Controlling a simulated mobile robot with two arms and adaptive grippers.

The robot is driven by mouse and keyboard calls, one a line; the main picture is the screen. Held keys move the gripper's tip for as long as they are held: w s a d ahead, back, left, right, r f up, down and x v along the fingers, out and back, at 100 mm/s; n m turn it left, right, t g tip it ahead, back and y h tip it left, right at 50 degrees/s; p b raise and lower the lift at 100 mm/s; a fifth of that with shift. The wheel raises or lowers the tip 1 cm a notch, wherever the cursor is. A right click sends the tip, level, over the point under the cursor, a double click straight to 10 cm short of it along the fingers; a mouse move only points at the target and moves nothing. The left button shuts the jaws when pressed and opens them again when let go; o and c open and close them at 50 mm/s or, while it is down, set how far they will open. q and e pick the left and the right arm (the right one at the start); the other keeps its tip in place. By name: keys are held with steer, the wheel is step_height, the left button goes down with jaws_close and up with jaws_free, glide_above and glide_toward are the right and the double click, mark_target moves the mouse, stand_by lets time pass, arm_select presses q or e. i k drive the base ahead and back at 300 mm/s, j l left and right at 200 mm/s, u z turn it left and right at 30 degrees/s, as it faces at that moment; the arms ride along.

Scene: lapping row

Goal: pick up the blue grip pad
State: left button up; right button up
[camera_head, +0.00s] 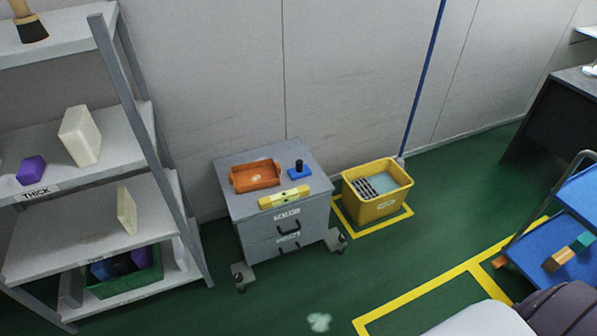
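A small blue pad with a black upright knob (300,172) lies on top of the grey drawer cabinet (230,207), at its right back part. It looks like the blue grip pad. It sits to the right of an orange tray (240,183) and behind a yellow spirit level (284,197), apart from both. Neither of my grippers shows in the view.
A grey shelf rack (150,190) stands left, with blocks and a green bin (128,283). A yellow mop bucket (377,205) stands right of the cabinet. A blue-decked cart (575,205) is at the right edge. Green floor (290,290) before the cabinet is mostly clear, with a pale puddle (319,321).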

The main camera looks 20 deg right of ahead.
mark_target(301, 170)
steer(key=z, duration=1.3)
steer(key=i+j, duration=0.15)
steer(key=i, duration=0.25)
